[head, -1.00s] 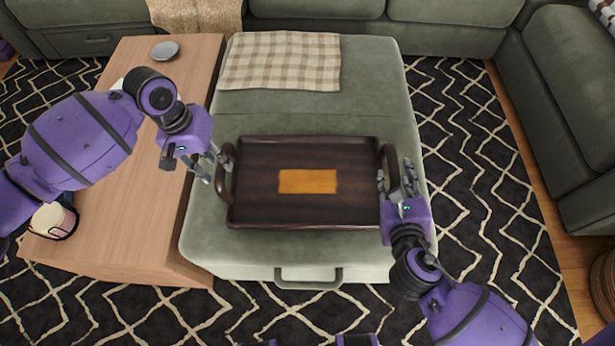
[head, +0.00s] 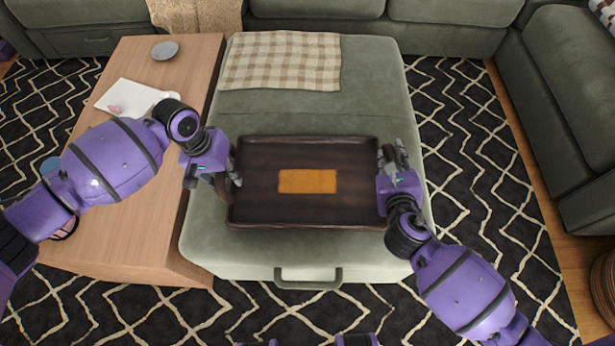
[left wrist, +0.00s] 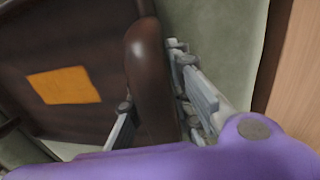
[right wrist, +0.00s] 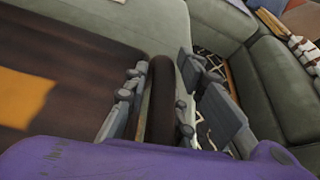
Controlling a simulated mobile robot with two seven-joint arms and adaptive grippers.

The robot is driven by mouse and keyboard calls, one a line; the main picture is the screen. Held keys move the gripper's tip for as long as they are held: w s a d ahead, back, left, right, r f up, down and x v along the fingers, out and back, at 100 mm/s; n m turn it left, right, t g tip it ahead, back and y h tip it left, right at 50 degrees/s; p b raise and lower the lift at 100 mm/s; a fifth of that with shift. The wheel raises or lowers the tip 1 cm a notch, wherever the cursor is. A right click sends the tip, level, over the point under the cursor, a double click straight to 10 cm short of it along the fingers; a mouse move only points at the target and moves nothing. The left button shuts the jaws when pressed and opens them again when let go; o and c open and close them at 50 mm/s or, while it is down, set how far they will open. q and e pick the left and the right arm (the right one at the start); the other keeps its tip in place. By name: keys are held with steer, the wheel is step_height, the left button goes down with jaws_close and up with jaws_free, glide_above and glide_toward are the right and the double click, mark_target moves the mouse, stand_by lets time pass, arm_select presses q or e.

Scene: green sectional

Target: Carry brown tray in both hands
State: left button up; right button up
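The dark brown tray (head: 290,210) lies flat on the green ottoman, with a raised handle at each side and an orange rectangle in its middle. My left gripper (head: 234,168) is at the tray's left handle. In the left wrist view that handle (left wrist: 151,75) stands between its open fingers. My right gripper (head: 393,156) is at the right handle. In the right wrist view that handle (right wrist: 160,105) stands between its open fingers, with one finger on the tray side and the others outside. Neither grip looks closed.
The green ottoman (head: 310,118) has a checkered cloth (head: 280,60) at its back. A wooden table (head: 135,215) on the left holds a grey plate (head: 165,50) and white paper (head: 128,97). Green sofa sections stand behind and right, over a dark patterned rug (head: 470,170).

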arm_select(q)
jaws_close()
arm_select(e)
jaws_close()
arm_select(q)
steer(key=shift+d+r, duration=0.1)
steer(key=shift+d, duration=0.05)
arm_select(e)
steer(key=shift+a, duration=0.1)
